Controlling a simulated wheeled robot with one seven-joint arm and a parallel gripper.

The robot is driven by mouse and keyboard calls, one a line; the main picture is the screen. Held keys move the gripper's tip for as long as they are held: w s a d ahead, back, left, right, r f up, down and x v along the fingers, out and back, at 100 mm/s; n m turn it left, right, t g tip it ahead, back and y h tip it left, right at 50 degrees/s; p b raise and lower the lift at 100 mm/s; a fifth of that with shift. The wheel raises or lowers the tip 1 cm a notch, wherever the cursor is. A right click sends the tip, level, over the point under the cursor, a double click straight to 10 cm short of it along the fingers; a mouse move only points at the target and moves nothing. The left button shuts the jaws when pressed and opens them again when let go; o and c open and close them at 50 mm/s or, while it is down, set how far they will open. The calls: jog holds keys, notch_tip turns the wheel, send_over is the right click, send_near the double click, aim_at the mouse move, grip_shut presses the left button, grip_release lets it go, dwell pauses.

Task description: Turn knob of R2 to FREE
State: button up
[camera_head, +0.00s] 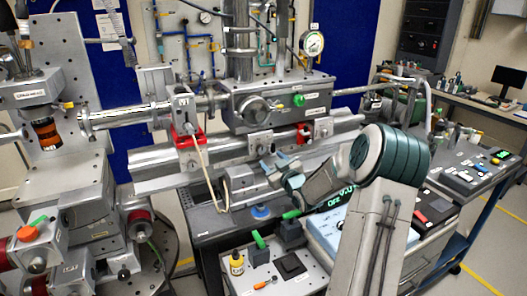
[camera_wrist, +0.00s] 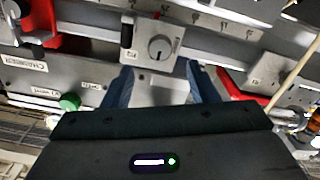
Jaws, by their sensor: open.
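A small round grey knob (camera_wrist: 160,47) with a dark line across its face sits on a grey block (camera_wrist: 133,54) on the rail in the wrist view. The label near it is too small to read, so I cannot confirm that this is R2 or which way FREE lies. My gripper (camera_wrist: 162,86) is open and empty, its two blue-grey fingers apart on either side below the knob in the picture, not visibly touching it. In the head view my gripper (camera_head: 279,164) is just in front of the rail's lower front. The knob is not clear there.
A left red-based carriage (camera_head: 187,135) with a hanging beige cable (camera_head: 205,172) and a right red clamp (camera_head: 303,132) are on the rail (camera_head: 150,172). The chamber (camera_head: 277,102) stands above.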

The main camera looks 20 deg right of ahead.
aim_at(262, 151)
jog(key=w+p, duration=0.1)
jog(key=w, duration=0.6)
jog(key=shift+a, duration=0.15)
jog(key=c, duration=1)
